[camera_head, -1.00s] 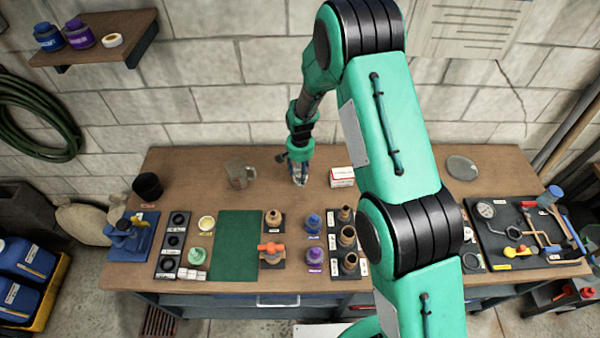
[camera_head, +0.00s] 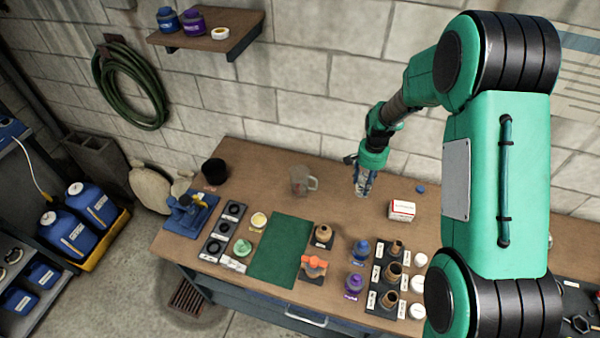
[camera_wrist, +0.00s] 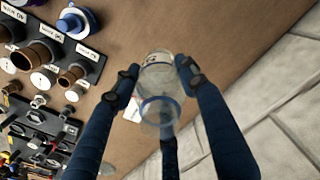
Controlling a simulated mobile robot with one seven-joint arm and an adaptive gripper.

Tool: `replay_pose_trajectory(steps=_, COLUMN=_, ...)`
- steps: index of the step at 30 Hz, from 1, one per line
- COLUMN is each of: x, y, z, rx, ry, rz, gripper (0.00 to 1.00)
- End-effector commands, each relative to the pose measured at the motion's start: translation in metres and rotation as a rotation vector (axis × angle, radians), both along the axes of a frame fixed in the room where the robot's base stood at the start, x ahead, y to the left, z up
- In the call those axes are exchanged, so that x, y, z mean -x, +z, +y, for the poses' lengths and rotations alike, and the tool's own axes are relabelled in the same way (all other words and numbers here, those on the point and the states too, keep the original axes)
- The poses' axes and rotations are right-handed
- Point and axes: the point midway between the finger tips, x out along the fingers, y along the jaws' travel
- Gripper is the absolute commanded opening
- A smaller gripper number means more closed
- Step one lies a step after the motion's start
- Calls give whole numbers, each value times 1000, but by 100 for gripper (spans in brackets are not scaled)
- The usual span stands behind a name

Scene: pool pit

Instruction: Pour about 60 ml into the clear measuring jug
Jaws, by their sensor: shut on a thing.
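The clear measuring jug (camera_head: 302,181) stands upright on the brown bench, towards the back, with its handle to the right. My gripper (camera_head: 364,181) is right of the jug, apart from it. It is shut on a clear bottle (camera_head: 361,186), which shows between my fingers in the wrist view (camera_wrist: 160,75). The bottle has a blue ring (camera_wrist: 160,104) at its near end. I cannot tell its liquid level or whether its bottom touches the bench.
A white and red box (camera_head: 402,210) and a small blue cap-like piece (camera_head: 420,189) are right of my gripper. A black cup (camera_head: 215,171) stands at left. A green mat (camera_head: 281,250) and several fittings lie in front. The bench between jug and bottle is clear.

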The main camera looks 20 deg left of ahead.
Motion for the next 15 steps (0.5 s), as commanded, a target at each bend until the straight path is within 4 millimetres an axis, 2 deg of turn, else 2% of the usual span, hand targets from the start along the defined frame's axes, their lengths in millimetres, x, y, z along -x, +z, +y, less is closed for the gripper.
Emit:
replay_pose_trajectory(steps=8, x=0, y=26, z=0, rx=-1, ry=0, rz=-1, gripper=13)
replay_pose_trajectory(steps=15, x=-11, y=25, z=26, rx=0, ry=2, rz=0, gripper=13)
